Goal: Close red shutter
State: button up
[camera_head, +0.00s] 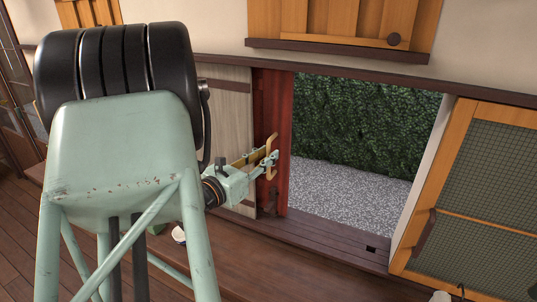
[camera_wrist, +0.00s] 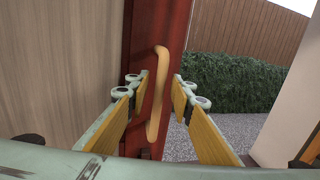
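The red shutter (camera_head: 274,120) stands upright at the left side of a wide doorway, with its edge showing and the opening to its right clear. In the wrist view the red shutter (camera_wrist: 162,30) fills the upper middle. A curved tan handle (camera_wrist: 155,95) is fixed upright on it; it also shows in the head view (camera_head: 271,158). My gripper (camera_wrist: 158,92) is open, with one finger on each side of the handle and a gap to each. In the head view my gripper (camera_head: 262,164) is at the shutter's face.
A pale wood panel (camera_head: 228,115) is left of the shutter. Gravel (camera_head: 345,192) and a hedge (camera_head: 360,120) lie beyond the opening. A wood-framed screen (camera_head: 480,190) stands at the right. A small dark square (camera_head: 371,249) is on the sill floor.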

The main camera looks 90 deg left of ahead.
jog(key=shift+w+a, duration=0.35)
jog(key=shift+a, duration=0.1)
grip_shut()
jog(key=shift+w, duration=0.1)
